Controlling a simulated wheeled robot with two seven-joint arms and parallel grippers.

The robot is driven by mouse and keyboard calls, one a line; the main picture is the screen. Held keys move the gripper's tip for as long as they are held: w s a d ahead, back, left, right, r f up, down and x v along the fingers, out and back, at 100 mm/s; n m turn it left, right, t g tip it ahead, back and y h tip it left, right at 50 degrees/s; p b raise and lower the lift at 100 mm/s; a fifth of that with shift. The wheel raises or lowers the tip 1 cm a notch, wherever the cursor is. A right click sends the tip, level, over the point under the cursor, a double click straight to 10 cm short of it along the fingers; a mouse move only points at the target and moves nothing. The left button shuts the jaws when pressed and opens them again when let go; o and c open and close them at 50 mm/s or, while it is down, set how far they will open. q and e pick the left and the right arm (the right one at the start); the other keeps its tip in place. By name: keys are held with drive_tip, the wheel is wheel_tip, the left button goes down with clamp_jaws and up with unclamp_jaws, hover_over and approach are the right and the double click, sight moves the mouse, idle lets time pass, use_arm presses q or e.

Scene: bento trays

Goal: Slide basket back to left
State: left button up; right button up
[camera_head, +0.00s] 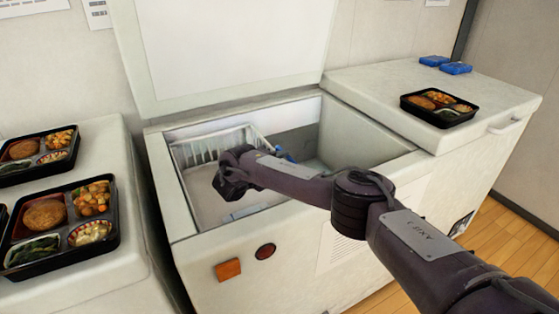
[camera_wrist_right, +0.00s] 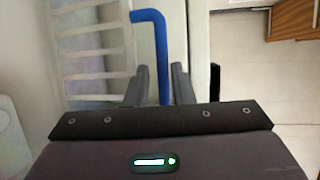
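The white wire basket (camera_head: 205,147) sits inside the open chest freezer (camera_head: 290,235), at the left part of its opening. Its blue handle (camera_head: 284,154) shows just behind my right arm. In the right wrist view the white bars of the basket (camera_wrist_right: 88,55) are at the upper left, and the blue handle (camera_wrist_right: 163,50) runs down between my fingers. My right gripper (camera_wrist_right: 161,82) looks open around the handle, with a small gap on the left. In the head view my forearm hides most of the fingers. My left gripper is not in view.
The freezer lid (camera_head: 230,50) stands raised behind the opening. Bento trays (camera_head: 111,240) lie on the white surface at left. Another tray (camera_head: 408,108) and blue packs (camera_head: 455,68) lie on the closed lid at right. The freezer's right interior (camera_head: 345,140) looks partly free.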

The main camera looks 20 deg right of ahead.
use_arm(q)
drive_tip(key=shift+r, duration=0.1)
use_arm(e)
drive_tip(key=shift+s+a, duration=0.1)
